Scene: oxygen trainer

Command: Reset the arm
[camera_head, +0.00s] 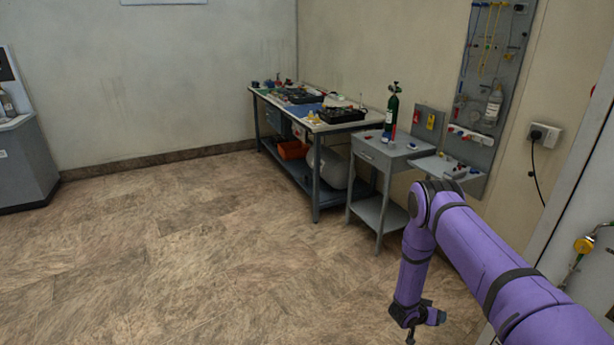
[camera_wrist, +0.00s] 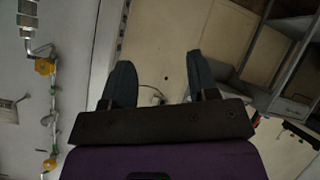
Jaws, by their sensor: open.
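My purple arm reaches in from the lower right of the head view and bends down at the elbow. My gripper (camera_head: 416,325) hangs low over the floor in front of the small grey side table, apart from it. In the wrist view my gripper (camera_wrist: 160,85) shows two dark fingers spread apart. Nothing is between the fingers.
A tool panel (camera_head: 491,75) hangs on the right wall. A yellow valve fitting (camera_head: 584,245) is at far right. The left floor is clear.

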